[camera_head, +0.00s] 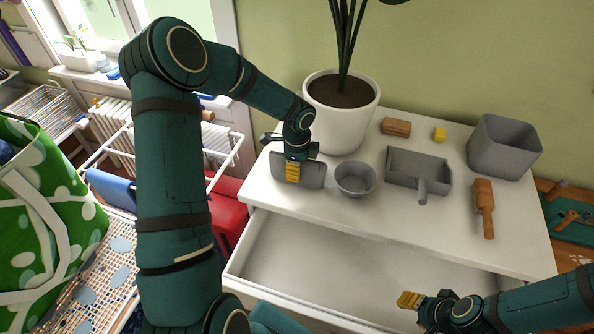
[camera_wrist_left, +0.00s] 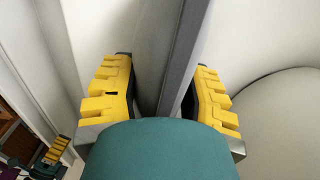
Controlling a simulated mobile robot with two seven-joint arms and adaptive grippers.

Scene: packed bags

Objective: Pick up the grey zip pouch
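The grey zip pouch (camera_head: 314,175) stands as a thin upright panel at the left end of the white dresser top. My left gripper (camera_head: 292,173) is down over it, with yellow fingertips in front of its near face. In the left wrist view the pouch (camera_wrist_left: 180,60) runs as a grey strip between the two spread yellow fingers (camera_wrist_left: 160,100). A gap shows on the left finger's side; contact on the right finger's side is unclear. My right gripper (camera_head: 410,300) is low at the front, away from the pouch; its finger opening is not clear.
Right of the pouch stand a grey round bowl (camera_head: 355,179), a grey tray with a handle (camera_head: 418,170) and a grey bin (camera_head: 504,148). A white plant pot (camera_head: 341,122) is close behind. The dresser's drawer (camera_head: 330,262) is open and looks empty.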

